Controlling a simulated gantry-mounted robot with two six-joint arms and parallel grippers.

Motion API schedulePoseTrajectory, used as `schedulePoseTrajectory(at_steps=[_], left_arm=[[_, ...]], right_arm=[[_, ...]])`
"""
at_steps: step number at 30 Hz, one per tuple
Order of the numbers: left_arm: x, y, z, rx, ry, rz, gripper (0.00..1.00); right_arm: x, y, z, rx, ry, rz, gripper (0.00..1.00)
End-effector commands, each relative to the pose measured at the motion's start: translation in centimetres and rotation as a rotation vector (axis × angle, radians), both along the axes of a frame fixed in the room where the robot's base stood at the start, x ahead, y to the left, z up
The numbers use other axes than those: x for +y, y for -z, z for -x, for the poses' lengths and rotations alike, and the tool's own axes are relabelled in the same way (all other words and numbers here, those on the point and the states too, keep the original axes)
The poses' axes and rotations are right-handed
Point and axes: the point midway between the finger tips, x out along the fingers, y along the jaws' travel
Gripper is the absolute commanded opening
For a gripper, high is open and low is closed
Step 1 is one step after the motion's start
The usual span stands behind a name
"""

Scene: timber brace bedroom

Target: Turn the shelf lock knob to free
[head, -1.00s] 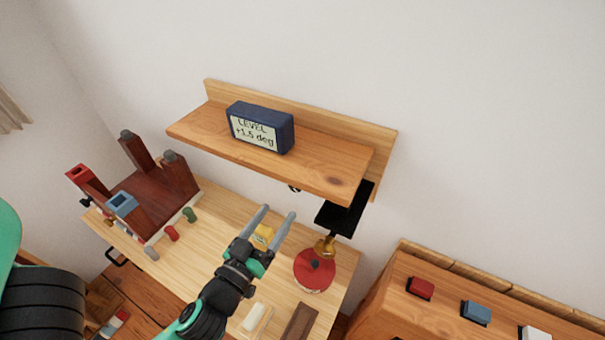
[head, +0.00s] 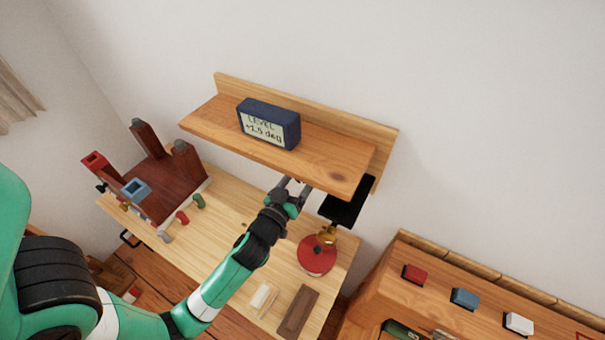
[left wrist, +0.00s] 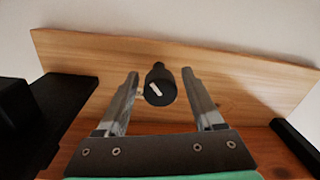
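The shelf lock knob (left wrist: 161,86) is a small black round knob with a white pointer line, set slantwise from upper left to lower right. It shows in the left wrist view and is hidden in the head view. My left gripper (head: 297,184) is at the underside of the wooden shelf (head: 325,160), near its front edge. In the left wrist view the gripper (left wrist: 160,74) is open, with one finger on each side of the knob and a visible gap at both. I cannot tell how deep the knob sits between them. My right gripper is not in view.
A blue level display (head: 268,124) stands on the shelf. A black shade (head: 347,205) and red base (head: 316,257) are close right of the gripper. The workbench (head: 226,228) below holds a dark red wooden rack (head: 160,190) and small coloured pieces.

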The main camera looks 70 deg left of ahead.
Motion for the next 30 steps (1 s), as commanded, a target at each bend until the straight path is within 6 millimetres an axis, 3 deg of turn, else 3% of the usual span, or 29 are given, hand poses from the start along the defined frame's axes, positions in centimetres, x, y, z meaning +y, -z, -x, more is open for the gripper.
schedulePoseTrajectory(at_steps=[1, 11, 22, 30], left_arm=[[-0.01, 0.00, 0.01, 0.000, 0.000, 0.000, 0.58], [-0.02, -0.01, 0.02, 0.000, 0.000, 0.000, 0.00], [-0.01, -0.03, 0.04, 0.022, 0.000, -0.027, 0.00], [0.01, -0.05, 0.06, 0.112, 0.000, -0.143, 0.00]], right_arm=[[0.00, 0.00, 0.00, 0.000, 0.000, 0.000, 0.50], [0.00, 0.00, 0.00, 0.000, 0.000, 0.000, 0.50], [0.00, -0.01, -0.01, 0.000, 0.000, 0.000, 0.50], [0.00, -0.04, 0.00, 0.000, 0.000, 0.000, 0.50]])
